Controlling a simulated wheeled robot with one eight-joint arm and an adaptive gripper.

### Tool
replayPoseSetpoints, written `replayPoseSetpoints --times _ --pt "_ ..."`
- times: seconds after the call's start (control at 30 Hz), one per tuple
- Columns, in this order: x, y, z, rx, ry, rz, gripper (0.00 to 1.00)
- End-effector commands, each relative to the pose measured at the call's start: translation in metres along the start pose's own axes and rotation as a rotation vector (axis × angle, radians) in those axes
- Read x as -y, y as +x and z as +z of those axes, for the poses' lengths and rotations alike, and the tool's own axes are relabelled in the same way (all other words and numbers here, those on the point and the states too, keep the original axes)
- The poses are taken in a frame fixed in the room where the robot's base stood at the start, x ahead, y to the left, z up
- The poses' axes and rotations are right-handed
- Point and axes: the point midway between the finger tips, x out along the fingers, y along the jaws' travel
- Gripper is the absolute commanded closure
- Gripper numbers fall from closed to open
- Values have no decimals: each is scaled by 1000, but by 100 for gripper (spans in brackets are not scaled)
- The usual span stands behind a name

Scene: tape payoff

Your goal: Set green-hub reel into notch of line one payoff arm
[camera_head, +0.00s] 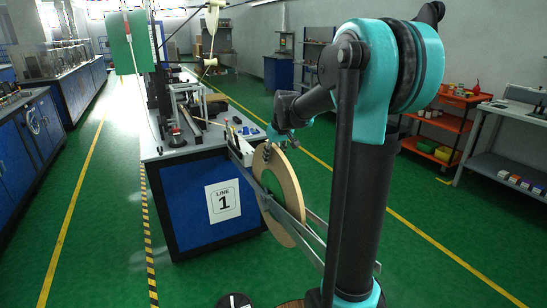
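A large tan reel (289,199) stands on edge at the front right corner of the line one cabinet, with a green patch at its middle that may be its hub or floor seen through it. The grey payoff arm (318,247) is a pair of metal rails slanting down from the cabinet toward the front right; the reel stands between or against them. I cannot tell whether the reel sits in the notch, which is not clearly visible. My gripper (281,143) is at the reel's top edge, small and dark; its fingers and any grip are unclear.
The blue cabinet (185,215) carries a "LINE 1" sign and machinery on top. A round black top (234,301) with a white mark stands at the bottom edge. An orange shelf cart (440,122) and a grey bench (505,165) are at right. Green floor is open between.

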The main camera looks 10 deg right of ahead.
Motion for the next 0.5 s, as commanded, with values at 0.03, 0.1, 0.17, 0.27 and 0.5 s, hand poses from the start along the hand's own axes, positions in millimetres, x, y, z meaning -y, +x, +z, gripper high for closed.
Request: replayPoseSetpoints --times 0.03,0.1,0.17,0.27,0.5 --pt "0 -3 0 0 0 0 61" --pt "0 -10 0 0 0 0 61" --pt "0 -18 0 -1 0 0 61" --pt "0 -38 0 -1 0 0 61" --pt "0 -86 0 -1 0 0 61"
